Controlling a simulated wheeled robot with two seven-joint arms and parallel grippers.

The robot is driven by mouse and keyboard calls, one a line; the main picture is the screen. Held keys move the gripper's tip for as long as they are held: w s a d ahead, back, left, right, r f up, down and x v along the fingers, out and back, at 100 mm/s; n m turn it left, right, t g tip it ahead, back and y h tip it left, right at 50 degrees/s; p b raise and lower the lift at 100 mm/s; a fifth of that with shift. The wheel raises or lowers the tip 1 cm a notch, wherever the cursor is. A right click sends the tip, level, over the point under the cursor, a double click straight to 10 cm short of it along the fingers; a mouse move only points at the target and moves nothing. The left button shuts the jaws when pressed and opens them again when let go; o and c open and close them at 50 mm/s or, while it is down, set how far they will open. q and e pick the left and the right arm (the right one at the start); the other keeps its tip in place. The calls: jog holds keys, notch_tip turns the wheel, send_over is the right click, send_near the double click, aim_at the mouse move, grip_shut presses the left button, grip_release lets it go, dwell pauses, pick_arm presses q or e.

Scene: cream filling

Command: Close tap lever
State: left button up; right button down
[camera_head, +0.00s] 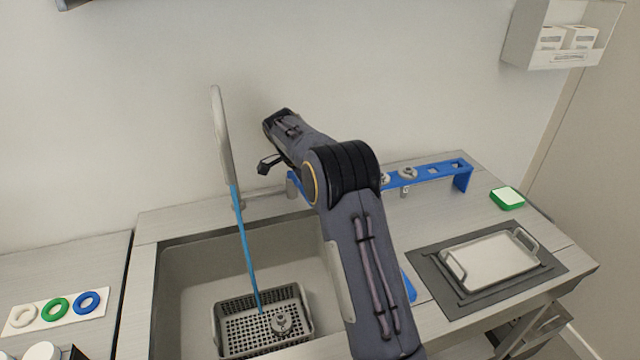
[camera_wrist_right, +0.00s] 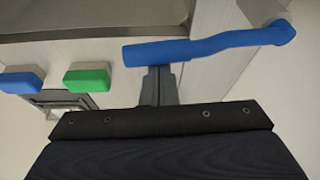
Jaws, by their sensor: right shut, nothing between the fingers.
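The grey tap spout (camera_head: 222,135) rises behind the sink, and a blue stream (camera_head: 246,255) runs from it into the basket. The blue tap lever (camera_wrist_right: 205,46) lies across the upper part of the right wrist view. My right gripper (camera_wrist_right: 158,72) is shut and empty. Its fingertips are right at the lever's free end; I cannot tell whether they touch it. In the head view my right arm covers much of the tap base and lever. My left gripper is not in view.
A dark perforated basket (camera_head: 222,325) holding a metal part (camera_head: 282,322) sits in the sink (camera_head: 185,280). A blue rack (camera_head: 435,172) stands along the back, right of the tap. A grey tray (camera_head: 495,258) and a green sponge (camera_head: 507,198) lie on the right counter.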

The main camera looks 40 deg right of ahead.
jog(key=shift+w+a, duration=0.15)
jog(key=shift+a, duration=0.65)
jog(key=shift+d, duration=0.1)
